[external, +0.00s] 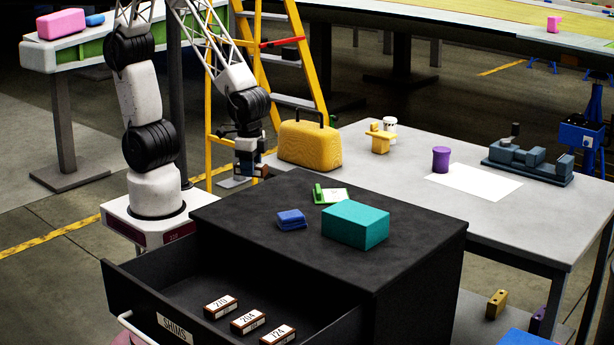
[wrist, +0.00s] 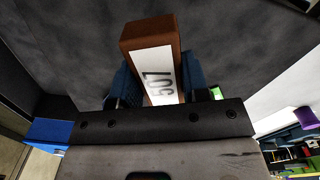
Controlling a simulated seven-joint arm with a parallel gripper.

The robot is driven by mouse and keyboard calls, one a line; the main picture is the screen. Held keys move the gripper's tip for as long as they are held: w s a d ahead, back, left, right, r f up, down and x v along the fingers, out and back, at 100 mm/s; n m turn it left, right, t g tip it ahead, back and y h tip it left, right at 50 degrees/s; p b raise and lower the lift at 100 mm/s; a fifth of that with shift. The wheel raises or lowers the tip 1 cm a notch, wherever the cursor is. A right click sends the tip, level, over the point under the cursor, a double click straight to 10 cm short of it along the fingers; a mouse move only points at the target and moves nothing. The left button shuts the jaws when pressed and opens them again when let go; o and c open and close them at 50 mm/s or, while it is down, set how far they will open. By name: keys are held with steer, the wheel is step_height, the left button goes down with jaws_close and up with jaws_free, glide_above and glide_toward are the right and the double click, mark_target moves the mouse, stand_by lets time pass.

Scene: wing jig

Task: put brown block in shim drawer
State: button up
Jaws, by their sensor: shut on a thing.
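A brown block (wrist: 146,38) with a white label reading 507 is between the blue fingers of my gripper (wrist: 160,82) in the wrist view. My gripper is shut on it. In the external view my gripper (external: 250,172) is above the back left edge of the black cabinet; the block is too small to make out clearly there. The shim drawer (external: 173,329), marked SHIMS, is pulled open at the cabinet's front left. Inside it lie three brown labelled blocks (external: 248,320) in a row, apart from my gripper.
On the cabinet top (external: 240,210) are a teal box (external: 356,225), a blue item (external: 291,220) and a green-and-white item (external: 330,195). A yellow case (external: 310,146) stands behind on the grey table (external: 420,205). The drawer's back left floor looks clear.

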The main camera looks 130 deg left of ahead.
step_height(320, 180, up, 3)
steer(key=shift+f, duration=0.2)
steer(key=shift+w+d+r, duration=0.1)
steer(key=shift+d+r, duration=0.05)
steer(key=shift+d, duration=0.1)
steer(key=shift+w+d+m, duration=0.2)
steer(key=shift+d+m, duration=0.1)
steer(key=shift+m, duration=0.2)
steer(key=w+d+m, duration=0.3)
steer(key=d+m, duration=0.3)
steer(key=d, duration=0.2)
steer(key=w+d+m, duration=0.3)
steer(key=d+m, duration=0.2)
steer(key=d, duration=0.2)
steer(key=m, duration=1.1)
glide_above(188, 303)
step_height(188, 303, down, 18)
steer(key=shift+r, duration=0.15)
steer(key=shift+s, duration=0.1)
steer(key=shift+f, duration=2.9)
